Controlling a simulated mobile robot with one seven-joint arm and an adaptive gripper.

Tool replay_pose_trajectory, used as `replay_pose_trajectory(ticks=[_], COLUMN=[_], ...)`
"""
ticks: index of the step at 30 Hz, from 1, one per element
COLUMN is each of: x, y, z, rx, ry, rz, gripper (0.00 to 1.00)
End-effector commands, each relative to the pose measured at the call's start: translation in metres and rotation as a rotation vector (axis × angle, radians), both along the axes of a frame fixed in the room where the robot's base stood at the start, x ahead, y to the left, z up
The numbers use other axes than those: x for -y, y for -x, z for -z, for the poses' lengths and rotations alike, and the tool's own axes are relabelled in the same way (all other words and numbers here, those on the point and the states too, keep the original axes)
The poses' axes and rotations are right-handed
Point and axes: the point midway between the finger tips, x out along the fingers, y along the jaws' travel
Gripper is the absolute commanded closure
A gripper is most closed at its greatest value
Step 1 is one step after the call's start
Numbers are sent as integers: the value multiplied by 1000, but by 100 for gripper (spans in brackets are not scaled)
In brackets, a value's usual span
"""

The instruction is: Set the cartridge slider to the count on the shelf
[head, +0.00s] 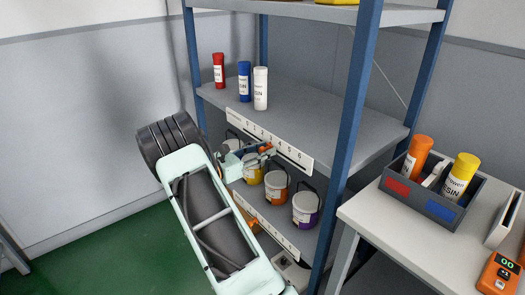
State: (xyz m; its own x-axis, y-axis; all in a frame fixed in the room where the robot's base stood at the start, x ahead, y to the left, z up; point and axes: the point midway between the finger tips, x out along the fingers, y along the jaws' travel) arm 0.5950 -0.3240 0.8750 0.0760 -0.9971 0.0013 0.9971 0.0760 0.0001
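A white numbered strip (294,156) runs along the front edge of the middle shelf (330,128), with a slot under its numbers. A small orange piece, which looks like the slider (265,149), shows at the strip below the middle numbers. My gripper (268,154) is right at this piece, in front of the strip. The fingers are small and overlap the piece, so I cannot tell whether they grip it or what number it marks. On the middle shelf stand a red cartridge (219,70), a blue cartridge (244,82) and a white cartridge (260,88), all upright.
The lower shelf holds several buckets, among them an orange one (276,188) and a purple one (305,209), with another numbered strip (275,233) below. A blue post (352,110) stands right of the strip. A white table (385,235) carries a grey cartridge box (404,198).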

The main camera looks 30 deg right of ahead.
Motion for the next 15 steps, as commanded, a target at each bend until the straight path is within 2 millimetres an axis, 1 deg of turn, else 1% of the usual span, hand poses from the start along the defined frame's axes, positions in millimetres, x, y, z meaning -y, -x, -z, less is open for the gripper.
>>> replay_pose_trajectory(ticks=[5,8,11,15], x=[-2,-10,-25,-56], y=[0,-1,0,2], z=[0,0,0,0], rx=[1,0,0,1], ry=[0,-1,-1,0], rz=[-1,-4,-5,-6], gripper=[66,66,66,66])
